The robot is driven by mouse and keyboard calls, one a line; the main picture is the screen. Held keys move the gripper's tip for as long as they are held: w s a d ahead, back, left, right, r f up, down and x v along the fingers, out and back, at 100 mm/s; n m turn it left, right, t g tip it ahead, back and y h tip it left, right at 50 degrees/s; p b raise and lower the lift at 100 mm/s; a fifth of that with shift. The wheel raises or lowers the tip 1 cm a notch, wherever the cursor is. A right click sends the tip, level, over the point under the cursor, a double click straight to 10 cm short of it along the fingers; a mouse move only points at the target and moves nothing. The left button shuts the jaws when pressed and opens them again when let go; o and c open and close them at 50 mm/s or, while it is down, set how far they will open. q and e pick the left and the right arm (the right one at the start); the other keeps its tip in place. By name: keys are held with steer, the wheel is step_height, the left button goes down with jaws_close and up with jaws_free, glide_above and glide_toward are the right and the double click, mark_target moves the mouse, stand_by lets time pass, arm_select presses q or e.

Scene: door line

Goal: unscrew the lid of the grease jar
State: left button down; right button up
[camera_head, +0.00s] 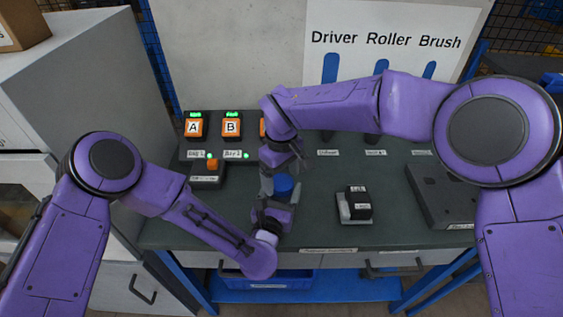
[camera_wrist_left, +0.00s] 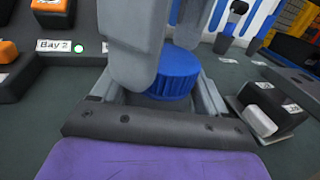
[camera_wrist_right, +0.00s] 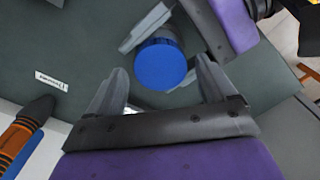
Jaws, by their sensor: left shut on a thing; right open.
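The grease jar has a ribbed blue lid (camera_wrist_left: 174,72), which also shows at the middle of the bench in the head view (camera_head: 283,184) and from above in the right wrist view (camera_wrist_right: 160,65). My left gripper (camera_head: 280,207) is shut on the jar's body below the lid; the body is mostly hidden by its fingers. My right gripper (camera_wrist_right: 163,85) is open above the lid, pointing down, with one finger to each side of it in the right wrist view. I cannot tell how far above the lid its fingertips are.
Orange chargers marked A (camera_head: 194,127) and B (camera_head: 231,127) stand at the back left of the bench (camera_head: 310,220). A black and white block (camera_head: 355,205) lies to the right of the jar. A grey box (camera_head: 440,195) stands at the far right. A board with tool outlines (camera_head: 392,40) rises behind.

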steer(key=shift+f, duration=0.35)
steer(key=shift+c, duration=0.3)
steer(key=c, duration=1)
